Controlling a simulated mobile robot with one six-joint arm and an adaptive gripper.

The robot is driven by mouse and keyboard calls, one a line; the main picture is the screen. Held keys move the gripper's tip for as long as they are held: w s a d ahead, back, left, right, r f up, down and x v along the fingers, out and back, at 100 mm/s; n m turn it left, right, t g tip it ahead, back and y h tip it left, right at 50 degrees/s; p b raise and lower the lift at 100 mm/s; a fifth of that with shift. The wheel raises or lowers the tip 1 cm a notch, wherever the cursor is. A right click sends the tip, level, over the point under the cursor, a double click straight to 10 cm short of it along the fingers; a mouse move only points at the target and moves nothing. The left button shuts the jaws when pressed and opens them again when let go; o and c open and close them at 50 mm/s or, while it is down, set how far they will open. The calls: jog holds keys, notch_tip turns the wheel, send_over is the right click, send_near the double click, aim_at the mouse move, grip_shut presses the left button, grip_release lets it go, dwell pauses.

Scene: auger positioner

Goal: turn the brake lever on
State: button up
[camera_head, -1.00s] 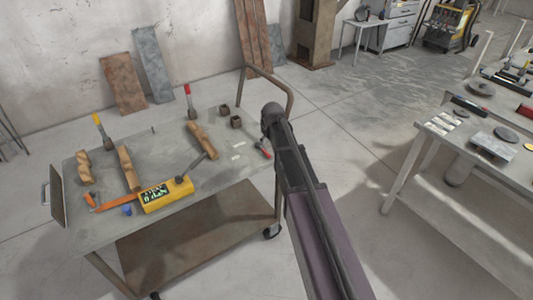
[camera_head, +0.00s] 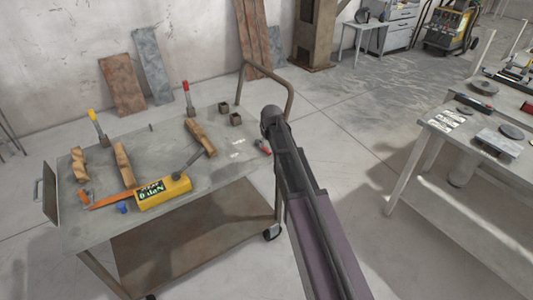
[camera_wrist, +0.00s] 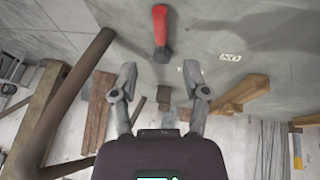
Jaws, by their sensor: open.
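A red-handled lever (camera_head: 263,147) sits at the right edge of the grey cart top (camera_head: 225,165), by small white labels (camera_head: 237,142). In the wrist view the red lever (camera_wrist: 160,28) is near the top middle, beyond the fingertips, with its dark end pointing toward the gripper. A white label reading ON upside down (camera_wrist: 230,57) is to its right. My gripper (camera_wrist: 160,72) is open and empty, its two fingers apart below the lever and not touching it. In the head view my fingers are hidden; only my dark arm shows beside the cart's right edge.
A curved metal handle (camera_head: 290,90) rises at the cart's right end, close to my arm; it shows at left in the wrist view (camera_wrist: 75,95). Wood blocks, a yellow box (camera_head: 163,190) and upright tools lie on the cart. A workbench (camera_head: 425,140) stands right, with free floor between.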

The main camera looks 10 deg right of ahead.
aim_at(266, 149)
jog(key=shift+b+x, duration=3.5)
jog(key=shift+x, duration=0.7)
grip_shut()
